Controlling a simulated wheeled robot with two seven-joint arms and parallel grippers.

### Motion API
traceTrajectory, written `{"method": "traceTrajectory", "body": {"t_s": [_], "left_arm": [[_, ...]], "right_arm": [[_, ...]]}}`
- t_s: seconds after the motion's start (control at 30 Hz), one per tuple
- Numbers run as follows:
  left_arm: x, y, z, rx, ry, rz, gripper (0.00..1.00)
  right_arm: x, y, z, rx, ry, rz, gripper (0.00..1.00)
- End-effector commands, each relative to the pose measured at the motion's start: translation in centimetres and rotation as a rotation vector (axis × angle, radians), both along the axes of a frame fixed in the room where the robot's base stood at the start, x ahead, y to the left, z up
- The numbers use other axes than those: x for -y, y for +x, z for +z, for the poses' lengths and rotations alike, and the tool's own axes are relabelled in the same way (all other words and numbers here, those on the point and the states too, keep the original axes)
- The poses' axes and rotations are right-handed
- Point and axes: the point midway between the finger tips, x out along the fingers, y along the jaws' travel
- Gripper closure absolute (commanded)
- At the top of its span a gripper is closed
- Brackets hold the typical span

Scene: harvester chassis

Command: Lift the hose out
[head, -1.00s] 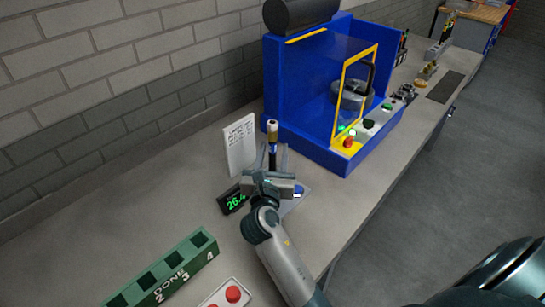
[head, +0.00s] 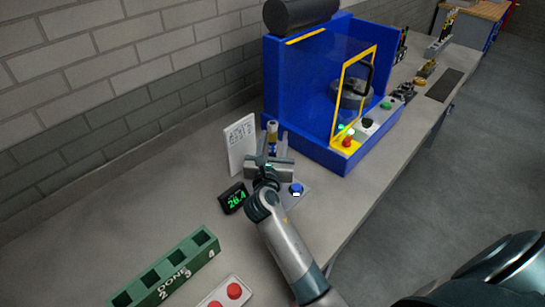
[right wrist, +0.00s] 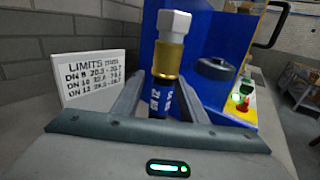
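The hose (head: 272,139) stands upright on the bench, in front of the blue machine. In the right wrist view the hose (right wrist: 162,98) shows a pale hex end, a gold collar and a blue body marked DN 12. My right gripper (head: 271,153) is at the hose, its two fingers pointing toward it. In the right wrist view my right gripper (right wrist: 160,95) is open, with a finger on either side of the hose and a visible gap at the left. The hose's lower end is hidden behind the gripper. My left gripper is not in view.
A display (head: 233,198) reading 26.4 and a blue button (head: 297,189) flank the gripper. A white limits card (head: 240,145) stands behind left. The blue machine (head: 310,90) is behind right. A green DONE rack (head: 165,270) and red buttons (head: 234,290) lie nearer.

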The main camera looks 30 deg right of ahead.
Motion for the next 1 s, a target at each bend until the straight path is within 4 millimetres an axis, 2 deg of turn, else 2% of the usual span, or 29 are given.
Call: {"method": "traceTrajectory", "body": {"t_s": [0.17,0.2,0.3,0.37,0.77,0.87,1.0], "left_arm": [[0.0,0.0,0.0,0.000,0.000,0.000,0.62],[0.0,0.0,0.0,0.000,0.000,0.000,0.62],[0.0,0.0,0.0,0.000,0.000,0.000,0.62],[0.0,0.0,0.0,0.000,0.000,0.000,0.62],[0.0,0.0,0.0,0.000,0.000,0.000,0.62],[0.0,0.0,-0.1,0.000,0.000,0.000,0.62],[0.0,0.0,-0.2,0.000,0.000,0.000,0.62]], "right_arm": [[0.0,0.0,0.0,0.000,0.000,0.000,0.61],[0.0,0.0,0.0,0.000,0.000,0.000,0.64],[0.0,0.0,0.0,0.000,0.000,0.000,0.88],[0.0,0.0,0.0,0.000,0.000,0.000,1.00],[0.0,0.0,0.5,0.003,-0.001,0.000,1.00],[0.0,0.0,1.2,0.004,0.000,-0.001,1.00],[0.0,0.0,3.0,0.006,0.000,0.000,1.00]]}}
